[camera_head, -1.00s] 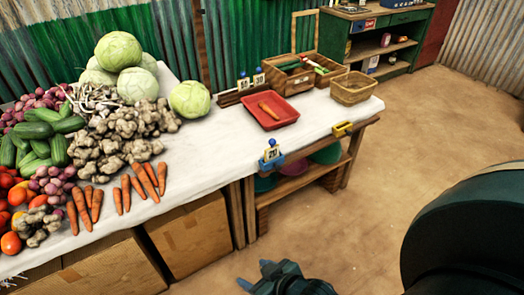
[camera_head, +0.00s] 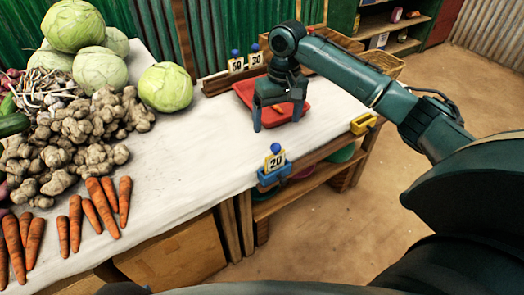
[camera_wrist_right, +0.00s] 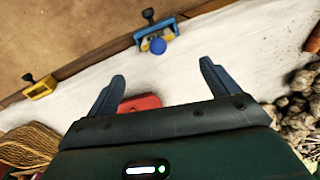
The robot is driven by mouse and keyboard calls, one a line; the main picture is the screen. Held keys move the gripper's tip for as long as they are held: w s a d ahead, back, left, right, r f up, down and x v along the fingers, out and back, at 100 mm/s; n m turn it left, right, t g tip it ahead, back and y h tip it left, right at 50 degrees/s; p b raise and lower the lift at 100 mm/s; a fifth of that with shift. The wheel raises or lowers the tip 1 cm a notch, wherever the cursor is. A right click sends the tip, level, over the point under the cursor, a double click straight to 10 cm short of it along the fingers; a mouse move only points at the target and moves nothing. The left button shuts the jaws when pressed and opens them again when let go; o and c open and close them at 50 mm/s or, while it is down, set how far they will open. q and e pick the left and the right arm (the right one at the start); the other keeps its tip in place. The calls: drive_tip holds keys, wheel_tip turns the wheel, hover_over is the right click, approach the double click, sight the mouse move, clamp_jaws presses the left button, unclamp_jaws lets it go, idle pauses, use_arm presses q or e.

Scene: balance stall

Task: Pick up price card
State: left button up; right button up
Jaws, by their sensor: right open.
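A price card marked 20 (camera_head: 276,161), with a blue ball on top, stands upright in a blue clip (camera_head: 272,177) at the table's front edge. In the right wrist view its blue ball (camera_wrist_right: 158,45) and the clip (camera_wrist_right: 156,30) show beyond the fingertips. Two more cards, one seemingly 60 (camera_head: 236,65) and one 30 (camera_head: 256,59), stand in a wooden rack at the back. My right gripper (camera_head: 277,116) is open and empty, fingers pointing down, above the table behind the 20 card and in front of the red tray. My left gripper is not in view.
The red tray (camera_head: 244,90) is partly hidden behind my right gripper. A yellow clip (camera_head: 363,123) sits on the front edge to the right. Carrots (camera_head: 103,205), ginger (camera_head: 95,128) and cabbages (camera_head: 166,87) fill the left. White cloth around the 20 card is clear.

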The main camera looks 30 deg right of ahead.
sight(276, 153)
wheel_tip(276, 153, down, 7)
drive_tip(key=shift+r+b, duration=0.1)
drive_tip(key=shift+b, duration=0.4)
drive_tip(key=f, duration=0.5)
drive_tip(key=shift+s+a+f+b, duration=0.2)
drive_tip(key=shift+s+f+b, duration=0.05)
drive_tip(key=shift+s+b, duration=0.15)
drive_tip(key=shift+f, duration=0.15)
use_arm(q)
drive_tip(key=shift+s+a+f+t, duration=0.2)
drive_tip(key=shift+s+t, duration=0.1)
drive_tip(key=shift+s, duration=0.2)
use_arm(e)
drive_tip(key=shift+c, duration=0.5)
drive_tip(key=c, duration=1)
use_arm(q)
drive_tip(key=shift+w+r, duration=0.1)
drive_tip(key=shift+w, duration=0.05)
use_arm(e)
drive_tip(key=shift+o, duration=0.2)
